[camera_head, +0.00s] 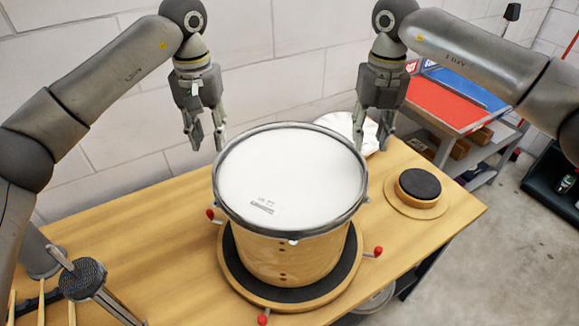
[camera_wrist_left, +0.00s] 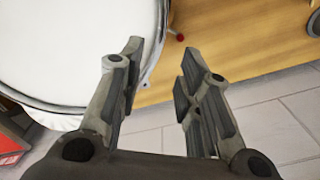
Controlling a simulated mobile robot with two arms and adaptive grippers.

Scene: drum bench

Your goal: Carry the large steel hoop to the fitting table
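A large steel hoop (camera_head: 222,207) sits around the top edge of the drum (camera_head: 290,262), encircling its white head (camera_head: 290,175). The hoop also shows in the left wrist view (camera_wrist_left: 35,104). The drum stands upright on a round black-topped base on the wooden bench (camera_head: 180,285). I cannot tell which surface is the fitting table. My left gripper (camera_head: 208,142) is open and empty, above and behind the drum's left side. Its spread fingers show in the left wrist view (camera_wrist_left: 160,75). My right gripper (camera_head: 373,143) is open and empty, behind the drum's right side.
Red-knobbed clamps (camera_head: 377,251) surround the drum's base. A small round black-topped pad (camera_head: 420,184) stands at right. A white object (camera_head: 340,122) is partly hidden behind the drum. A red and blue topped cart (camera_head: 450,100) stands at the back right. A brick wall closes the back.

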